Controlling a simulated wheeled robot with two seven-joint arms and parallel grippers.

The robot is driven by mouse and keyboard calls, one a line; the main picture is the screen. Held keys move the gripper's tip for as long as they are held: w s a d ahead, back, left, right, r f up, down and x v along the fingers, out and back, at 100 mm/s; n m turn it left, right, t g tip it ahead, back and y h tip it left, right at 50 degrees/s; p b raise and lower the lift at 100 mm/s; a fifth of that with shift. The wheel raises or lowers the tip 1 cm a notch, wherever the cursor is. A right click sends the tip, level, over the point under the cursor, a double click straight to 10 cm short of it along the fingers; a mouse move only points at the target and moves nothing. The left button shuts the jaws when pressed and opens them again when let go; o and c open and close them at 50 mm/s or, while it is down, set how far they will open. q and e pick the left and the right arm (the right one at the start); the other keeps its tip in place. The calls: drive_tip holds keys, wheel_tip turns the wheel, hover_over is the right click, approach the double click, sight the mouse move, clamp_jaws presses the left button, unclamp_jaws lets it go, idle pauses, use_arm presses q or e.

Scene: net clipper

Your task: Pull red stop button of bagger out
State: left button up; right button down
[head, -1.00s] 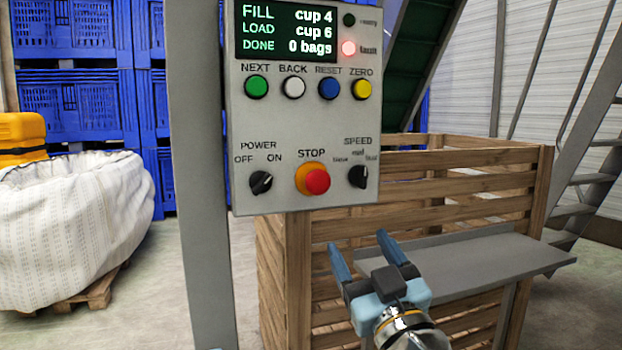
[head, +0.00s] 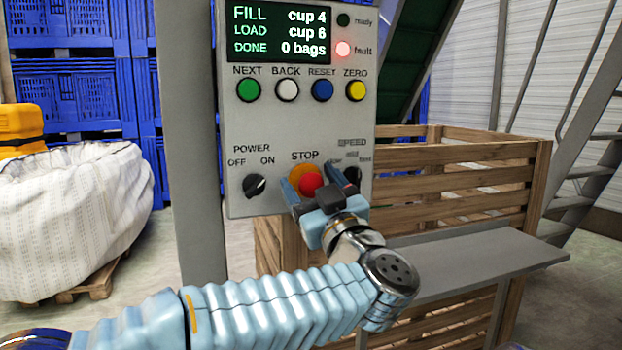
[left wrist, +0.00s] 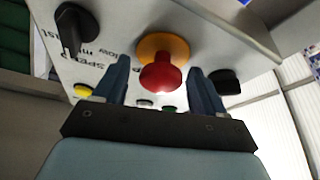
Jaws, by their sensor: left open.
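The red stop button (head: 310,185) sits on a yellow-orange base (head: 301,172) at the bottom middle of the grey control panel (head: 232,130), under the word STOP. My left gripper (head: 316,180) is open, with one blue finger on each side of the button in the head view. In the left wrist view the red stop button (left wrist: 163,76) shows between the two fingers of the left gripper (left wrist: 162,85), with gaps on both sides. I cannot tell how deep the fingers reach along it. My right gripper is not in view.
The power knob (head: 255,186) is left of the stop button, and the speed knob (head: 351,175) is close on the right, partly behind my gripper. A red fault lamp (head: 343,49) is lit. A wooden crate (head: 470,180) and a grey shelf (head: 480,262) stand to the right.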

use_arm(q)
drive_tip(key=shift+w, duration=0.1)
clamp_jaws()
drive_tip(key=shift+s+d, duration=0.15)
drive_tip(key=shift+s, duration=0.45)
unclamp_jaws()
drive_tip(key=shift+s, duration=0.1)
drive_tip(key=b+v, duration=0.3)
drive_tip(key=v, duration=1)
drive_tip(key=shift+s+d, duration=0.15)
drive_tip(key=shift+s, duration=0.15)
drive_tip(key=shift+f, duration=0.15)
